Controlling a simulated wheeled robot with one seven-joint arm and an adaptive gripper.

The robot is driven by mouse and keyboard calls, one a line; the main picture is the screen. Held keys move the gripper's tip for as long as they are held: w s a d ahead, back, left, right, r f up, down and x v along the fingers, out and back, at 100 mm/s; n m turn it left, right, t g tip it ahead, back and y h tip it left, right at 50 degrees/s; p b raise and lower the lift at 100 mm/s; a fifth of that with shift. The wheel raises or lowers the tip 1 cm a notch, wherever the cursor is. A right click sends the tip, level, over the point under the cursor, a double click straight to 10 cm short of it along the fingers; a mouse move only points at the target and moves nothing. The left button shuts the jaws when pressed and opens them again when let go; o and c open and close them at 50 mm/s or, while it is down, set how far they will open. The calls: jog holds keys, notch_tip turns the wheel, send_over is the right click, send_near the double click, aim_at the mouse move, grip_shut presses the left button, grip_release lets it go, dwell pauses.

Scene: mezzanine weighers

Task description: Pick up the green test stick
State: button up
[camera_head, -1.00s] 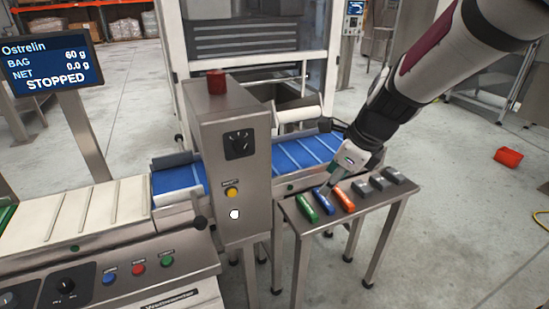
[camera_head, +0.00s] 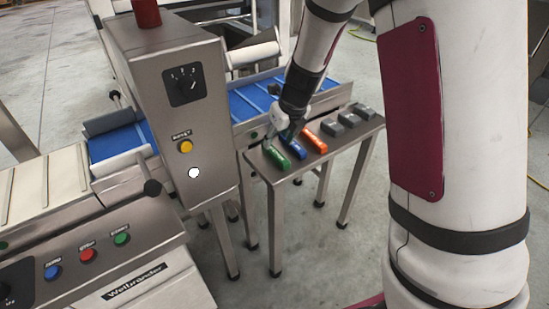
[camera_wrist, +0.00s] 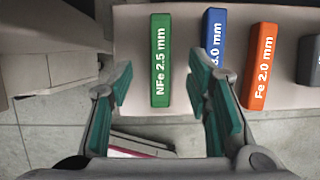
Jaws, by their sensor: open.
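The green test stick (camera_head: 277,158) lies on a small metal side table (camera_head: 335,142), at the left end of a row of sticks. In the wrist view the green stick (camera_wrist: 160,60) reads "NFe 2.5 mm" and stands upright in the picture. My gripper (camera_wrist: 165,98) is open and empty. Its two teal-padded fingers lie to either side of the stick's lower end in the wrist view, apart from it. In the head view my gripper (camera_head: 282,137) is close to the green and blue sticks; its fingertips are partly hidden there.
A blue stick (camera_wrist: 213,40) lies just right of the green one, close to my right finger. An orange stick (camera_wrist: 261,65) and several grey blocks (camera_head: 349,117) follow. A metal detector housing (camera_head: 175,120) and blue conveyor belt (camera_head: 250,100) stand to the left and behind.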

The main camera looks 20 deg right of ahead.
aim_at(275, 152)
jog(key=shift+s+b+x, duration=0.2)
jog(key=shift+b+x, duration=0.6)
jog(key=shift+x, duration=0.55)
jog(key=shift+s+b+x, duration=0.2)
jog(key=shift+b+x, duration=0.6)
jog(key=shift+x, duration=0.5)
jog(key=shift+d+f, duration=0.1)
jog(key=shift+d, duration=0.05)
grip_shut()
